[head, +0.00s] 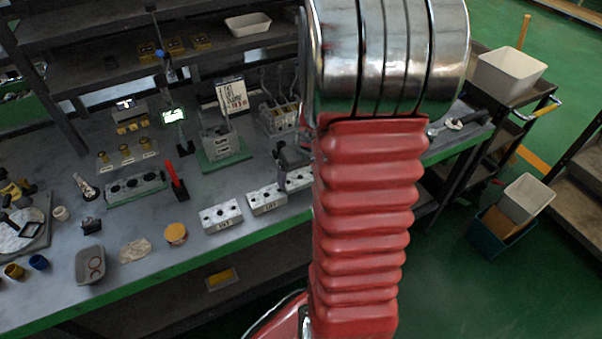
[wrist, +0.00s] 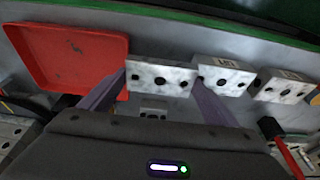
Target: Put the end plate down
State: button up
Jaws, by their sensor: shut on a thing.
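The end plate (wrist: 160,79), a pale metal block with dark holes, sits between the two purple fingers of my gripper (wrist: 162,82) in the wrist view. My gripper is shut on it. The plate is close to the bench top; whether it touches is not clear. In the head view my red arm covers much of this area, and only a pale block end (head: 299,180) shows beside it, likely the held plate.
Two similar blocks (wrist: 224,75) and (wrist: 286,87) stand in a row to the right of the plate in the wrist view. A red tray (wrist: 70,55) lies to the left. A red-handled tool (wrist: 285,146) is at the lower right. The bench's green edge (head: 190,260) runs in front.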

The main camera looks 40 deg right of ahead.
jog(key=shift+s+f, duration=0.1)
jog(key=shift+f, duration=0.2)
jog(key=shift+s+f, duration=0.1)
jog(key=shift+f, duration=0.05)
jog(key=o, duration=1.2)
jog(key=shift+a+f, duration=0.1)
jog(key=shift+a, duration=0.05)
jog(key=shift+r, duration=0.65)
jog(key=v, duration=1.2)
jog(key=shift+d+r, duration=0.15)
jog(key=shift+d, duration=0.05)
jog(key=shift+w+a, duration=0.1)
jog(key=shift+w, duration=0.1)
